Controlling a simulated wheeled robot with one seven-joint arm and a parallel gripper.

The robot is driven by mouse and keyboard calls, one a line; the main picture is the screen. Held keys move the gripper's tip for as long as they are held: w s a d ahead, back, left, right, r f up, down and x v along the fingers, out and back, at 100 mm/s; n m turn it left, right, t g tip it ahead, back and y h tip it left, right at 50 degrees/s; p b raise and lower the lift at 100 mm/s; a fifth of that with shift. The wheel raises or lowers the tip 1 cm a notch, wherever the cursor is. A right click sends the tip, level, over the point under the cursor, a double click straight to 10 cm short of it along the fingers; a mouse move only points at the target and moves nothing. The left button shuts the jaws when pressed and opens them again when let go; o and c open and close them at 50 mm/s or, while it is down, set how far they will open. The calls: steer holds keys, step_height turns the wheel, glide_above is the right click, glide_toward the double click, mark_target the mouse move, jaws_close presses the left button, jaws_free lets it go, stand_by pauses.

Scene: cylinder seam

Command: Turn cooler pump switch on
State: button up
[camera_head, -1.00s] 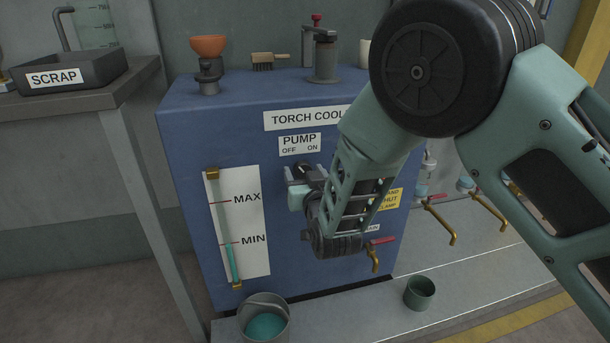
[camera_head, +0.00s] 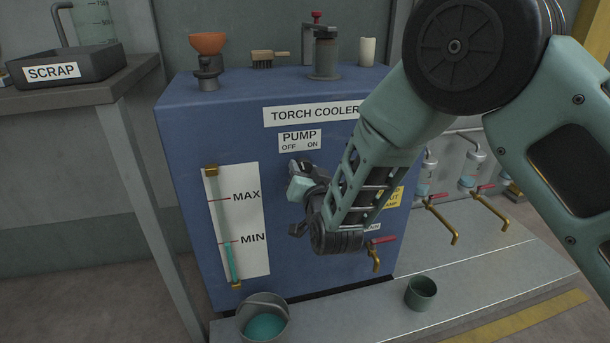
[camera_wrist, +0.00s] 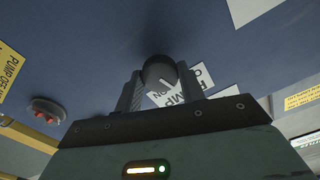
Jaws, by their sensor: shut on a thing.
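The blue torch cooler (camera_head: 185,150) carries a white PUMP label (camera_head: 299,140) with OFF at left and ON at right. The pump switch is a dark round knob (camera_wrist: 160,70) just below that label. My gripper (camera_head: 298,170) is at the switch on the front panel. In the wrist view my gripper (camera_wrist: 159,88) has its two fingers closed on either side of the knob. The label (camera_wrist: 184,90) shows partly behind the fingers. In the head view my gripper mostly hides the knob, so its pointing direction is not clear.
A sight gauge (camera_head: 237,222) marked MAX and MIN is left of the switch. A drain tap with a red lever (camera_head: 381,240) is at lower right. A bucket (camera_head: 264,318) and a green cup (camera_head: 420,293) stand below.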

steer(key=m+b, duration=0.2)
steer(key=m, duration=0.3)
steer(key=shift+f+m, duration=0.15)
steer(key=shift+m, duration=0.25)
steer(key=shift+m+b, duration=1.2)
steer(key=shift+m, duration=1)
steer(key=o, duration=1)
steer(key=p+v, duration=0.3)
steer(key=v, duration=1.4)
steer(key=shift+s+d, duration=0.1)
steer(key=shift+s, duration=0.2)
steer(key=shift+r, duration=0.25)
